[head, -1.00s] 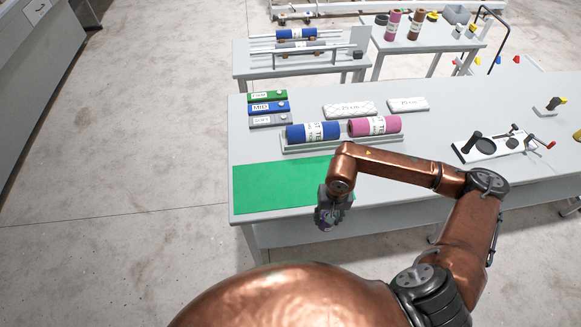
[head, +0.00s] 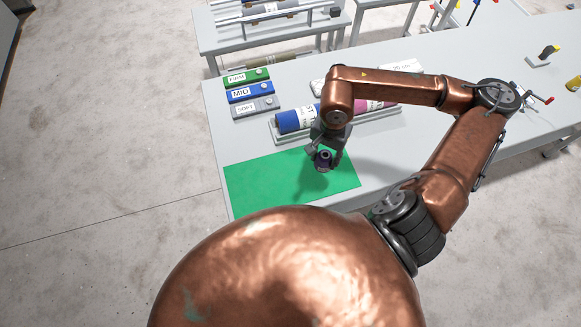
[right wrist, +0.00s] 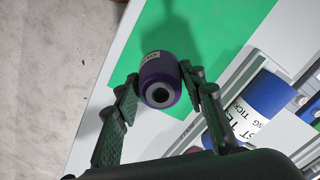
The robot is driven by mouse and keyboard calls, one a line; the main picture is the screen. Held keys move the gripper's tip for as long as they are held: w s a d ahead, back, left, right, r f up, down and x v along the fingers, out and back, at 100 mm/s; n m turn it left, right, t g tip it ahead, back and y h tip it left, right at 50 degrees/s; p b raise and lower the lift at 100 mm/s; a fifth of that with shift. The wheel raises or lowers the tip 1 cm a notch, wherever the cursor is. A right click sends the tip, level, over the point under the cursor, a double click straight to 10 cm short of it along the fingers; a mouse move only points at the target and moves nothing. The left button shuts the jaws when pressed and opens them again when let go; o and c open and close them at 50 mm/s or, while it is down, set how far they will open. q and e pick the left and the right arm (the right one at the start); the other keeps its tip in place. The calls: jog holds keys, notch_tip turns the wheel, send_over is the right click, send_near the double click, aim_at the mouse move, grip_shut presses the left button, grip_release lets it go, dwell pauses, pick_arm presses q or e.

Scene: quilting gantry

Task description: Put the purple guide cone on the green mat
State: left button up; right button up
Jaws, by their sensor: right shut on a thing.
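The purple guide cone (right wrist: 160,75) sits between the two fingers of my right gripper (right wrist: 160,92) in the right wrist view. The gripper is shut on it. The cone has a white label and a dark hole in its grey end. In the head view the cone (head: 323,160) is small and dark at the tip of my right gripper (head: 322,153). It appears held above the green mat (head: 265,188), near the mat's right part. The mat lies flat and bare on the table's front left. My left gripper is not in view.
A tray with a blue roll (head: 293,120) and a pink roll (head: 368,105) stands just behind the mat. Green, blue and grey labelled blocks (head: 250,93) lie at the back left of the table (head: 213,125). The mat's left half is clear.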

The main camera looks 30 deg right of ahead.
jog(key=w+a+f, duration=0.2)
jog(key=w+a+f+p, duration=0.1)
jog(key=w+a+f, duration=0.1)
jog(key=a+f, duration=0.1)
jog(key=w+a+f, duration=0.2)
jog(key=shift+a+f, duration=0.2)
jog(key=shift+w+a+f+p, duration=0.1)
jog(key=shift+a+f+p, duration=0.15)
jog(key=shift+f+p, duration=0.05)
notch_tip(320, 180, down, 2)
jog(key=shift+f+p, duration=0.1)
jog(key=shift+p, duration=0.25)
jog(key=shift+f, duration=0.55)
jog(key=o, duration=0.7)
jog(key=shift+f, duration=0.1)
jog(key=o, duration=0.5)
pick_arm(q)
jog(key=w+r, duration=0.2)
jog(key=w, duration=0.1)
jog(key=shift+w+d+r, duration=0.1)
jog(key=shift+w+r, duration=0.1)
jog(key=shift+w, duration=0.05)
